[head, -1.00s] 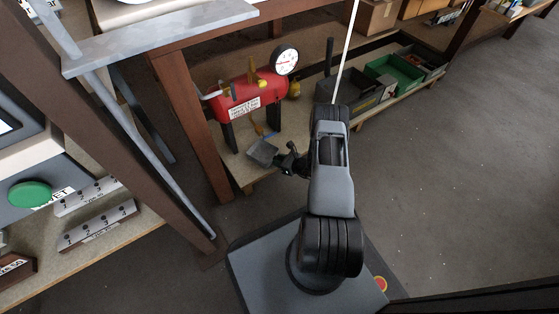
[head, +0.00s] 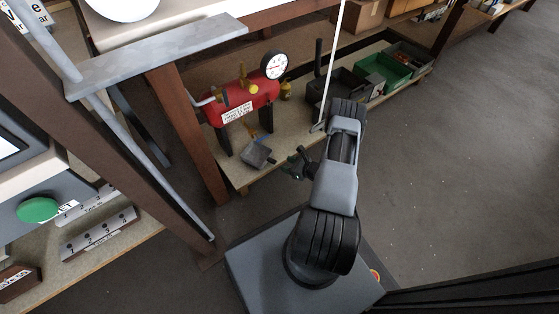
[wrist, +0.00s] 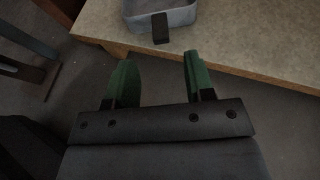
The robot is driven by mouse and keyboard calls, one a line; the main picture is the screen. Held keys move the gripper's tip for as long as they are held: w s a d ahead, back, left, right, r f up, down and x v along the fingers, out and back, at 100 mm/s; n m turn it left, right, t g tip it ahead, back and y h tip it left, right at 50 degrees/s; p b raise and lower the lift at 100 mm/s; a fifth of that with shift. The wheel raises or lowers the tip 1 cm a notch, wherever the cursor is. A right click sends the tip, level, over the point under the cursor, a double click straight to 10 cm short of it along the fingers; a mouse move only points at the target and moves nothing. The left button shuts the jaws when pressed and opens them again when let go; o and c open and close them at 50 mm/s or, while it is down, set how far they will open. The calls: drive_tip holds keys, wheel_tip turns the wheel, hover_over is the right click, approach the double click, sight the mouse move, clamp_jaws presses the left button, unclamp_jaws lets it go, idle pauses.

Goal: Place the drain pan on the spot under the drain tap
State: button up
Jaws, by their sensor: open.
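The drain pan (head: 258,154) is a small grey open tray on the low shelf, in front of and below the red tank (head: 243,103). In the wrist view the pan (wrist: 178,16) shows at the top, its black handle tab (wrist: 160,28) facing me. My gripper (wrist: 157,72) is open, its green fingers apart with nothing between them, short of the shelf edge. In the head view my gripper (head: 299,161) is just right of the pan, with a gap between. The drain tap under the tank and the marked spot are too small to make out clearly.
A brown post (head: 190,130) stands left of the pan. A thin white rod (head: 333,60) rises behind my arm. The floor at right is clear.

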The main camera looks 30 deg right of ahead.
drive_tip(key=a+r+n+g+y, duration=0.1)
drive_tip(key=a+r+n+g, duration=0.3)
drive_tip(key=r, duration=0.4)
drive_tip(key=s+a+r+n+g+y, duration=0.15)
drive_tip(key=a+r+n, duration=0.25)
drive_tip(key=r+n, duration=0.4)
drive_tip(key=a+r+n+g+y, duration=0.1)
drive_tip(key=a+r+n+g, duration=0.25)
drive_tip(key=r, duration=0.55)
drive_tip(key=s+a+r+n+h, duration=0.2)
drive_tip(key=s+r+n+h, duration=0.3)
drive_tip(key=s+r+n, duration=0.1)
drive_tip(key=s+a+r+n+h, duration=0.3)
drive_tip(key=s+r+n+h, duration=0.2)
drive_tip(key=r+n, duration=0.3)
wheel_tip(320, 180, up, 2)
drive_tip(key=shift+s+r+n+p, duration=0.15)
drive_tip(key=shift+s+n+p, duration=0.25)
drive_tip(key=shift+s, duration=0.3)
